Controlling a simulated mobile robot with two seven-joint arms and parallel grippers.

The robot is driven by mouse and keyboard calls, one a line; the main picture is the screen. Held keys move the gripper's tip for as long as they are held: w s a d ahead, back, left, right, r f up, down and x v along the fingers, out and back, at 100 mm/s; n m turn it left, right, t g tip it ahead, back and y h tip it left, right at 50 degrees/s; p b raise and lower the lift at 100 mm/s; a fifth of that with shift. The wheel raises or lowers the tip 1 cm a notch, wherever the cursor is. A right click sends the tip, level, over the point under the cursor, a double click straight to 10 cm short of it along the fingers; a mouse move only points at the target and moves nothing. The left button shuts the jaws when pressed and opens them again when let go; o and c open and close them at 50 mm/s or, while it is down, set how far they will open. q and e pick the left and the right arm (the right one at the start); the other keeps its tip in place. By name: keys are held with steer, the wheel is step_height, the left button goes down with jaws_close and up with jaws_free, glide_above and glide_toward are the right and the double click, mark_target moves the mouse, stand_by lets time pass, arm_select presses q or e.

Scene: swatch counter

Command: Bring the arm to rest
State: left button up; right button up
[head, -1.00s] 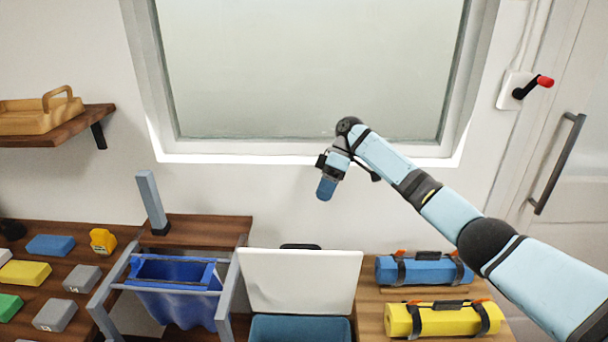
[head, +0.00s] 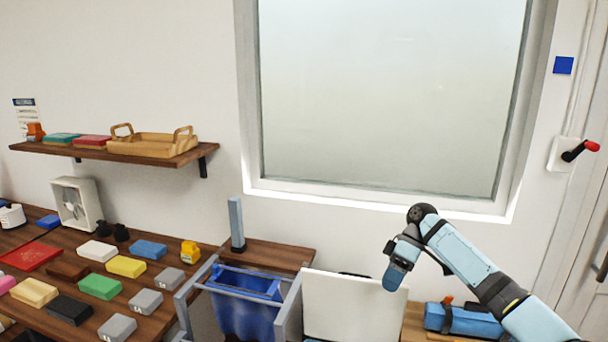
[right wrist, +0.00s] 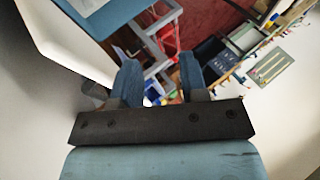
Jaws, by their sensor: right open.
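My right arm comes in from the lower right in the head view. Its gripper (head: 394,284) hangs in front of the wall below the window, beside the top of an open white lid (head: 352,306), with its fingers pointing down. In the right wrist view the two blue fingers of the right gripper (right wrist: 156,80) stand apart with nothing between them. My left gripper is not in view.
A wooden counter (head: 62,262) with several coloured blocks lies at the left. A blue bag in a grey frame (head: 246,310) stands left of the lid. A blue roll (head: 466,321) lies right of the gripper. A wooden tray (head: 155,145) sits on the wall shelf.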

steer(key=s+a+f+m+t+h, duration=0.1)
steer(key=s+a+f, duration=0.2)
steer(key=s+f, duration=0.45)
steer(key=s+a+f+m+t, duration=0.1)
steer(key=s+a+f, duration=0.2)
steer(key=s+f, duration=0.4)
steer(key=s+d+f+m+t, duration=0.1)
steer(key=s+f+m+t, duration=0.3)
steer(key=s, duration=0.8)
steer(key=s+d+r+m+t+h, duration=0.1)
steer(key=s+d+r+m+h, duration=0.15)
steer(key=s+d, duration=0.4)
steer(key=s+d+r+m+t+h, duration=0.1)
steer(key=s+d+r+m+h, duration=0.2)
steer(key=s, duration=0.7)
arm_select(q)
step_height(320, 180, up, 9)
steer(key=p, duration=0.9)
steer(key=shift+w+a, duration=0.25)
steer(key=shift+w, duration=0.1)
arm_select(e)
steer(key=w+a+f+n+t+y, duration=0.1)
steer(key=w+a+f+t+y, duration=0.3)
steer(key=t, duration=0.3)
steer(key=shift+w+a+f+t, duration=0.3)
steer(key=shift+w+a+f, duration=0.3)
steer(key=shift+w, duration=0.15)
